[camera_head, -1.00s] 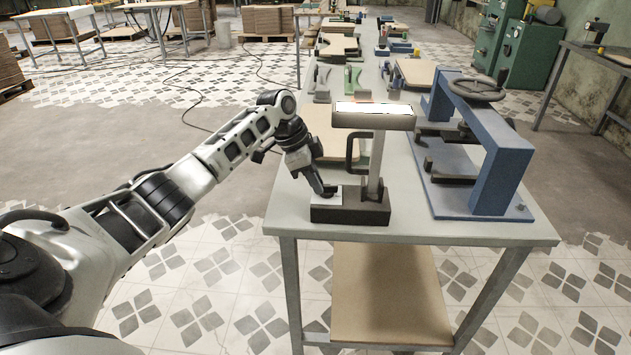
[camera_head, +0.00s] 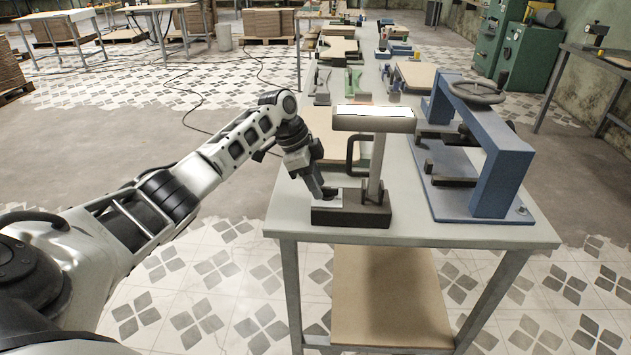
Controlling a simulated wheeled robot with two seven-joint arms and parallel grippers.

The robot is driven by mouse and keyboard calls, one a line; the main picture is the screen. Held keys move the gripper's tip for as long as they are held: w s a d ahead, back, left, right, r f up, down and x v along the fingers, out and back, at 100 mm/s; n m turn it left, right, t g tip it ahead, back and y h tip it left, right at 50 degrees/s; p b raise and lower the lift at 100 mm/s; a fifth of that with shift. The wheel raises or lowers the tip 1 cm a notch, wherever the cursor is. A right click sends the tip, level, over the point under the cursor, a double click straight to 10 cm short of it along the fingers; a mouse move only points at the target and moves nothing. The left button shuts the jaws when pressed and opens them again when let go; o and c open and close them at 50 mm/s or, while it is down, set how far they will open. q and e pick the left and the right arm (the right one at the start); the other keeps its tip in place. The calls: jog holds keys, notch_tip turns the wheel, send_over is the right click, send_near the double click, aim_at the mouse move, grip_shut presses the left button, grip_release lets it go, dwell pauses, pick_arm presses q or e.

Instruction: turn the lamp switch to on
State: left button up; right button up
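The lamp (camera_head: 374,122) stands at the near edge of the workbench, with a lit white head on a short post and a dark base (camera_head: 352,214). A pale switch plate (camera_head: 331,199) sits on the left of the base; the switch setting is too small to read. My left gripper (camera_head: 322,194) points down at this plate, with its fingertips at or just above it. I cannot tell whether they touch it or whether the fingers are open. My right gripper is not in view.
A blue press (camera_head: 492,165) with a dark handwheel stands right of the lamp. A black handle-shaped part (camera_head: 352,152) is close behind the gripper. Curved boards and clamps line the workbench (camera_head: 420,232) further back. Open floor lies left of the bench.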

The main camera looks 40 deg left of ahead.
pick_arm(q)
jog(key=shift+r, duration=0.1)
jog(key=b+v, duration=0.1)
jog(key=v, duration=1.4)
jog(key=shift+r+b, duration=0.3)
jog(key=shift+r, duration=0.05)
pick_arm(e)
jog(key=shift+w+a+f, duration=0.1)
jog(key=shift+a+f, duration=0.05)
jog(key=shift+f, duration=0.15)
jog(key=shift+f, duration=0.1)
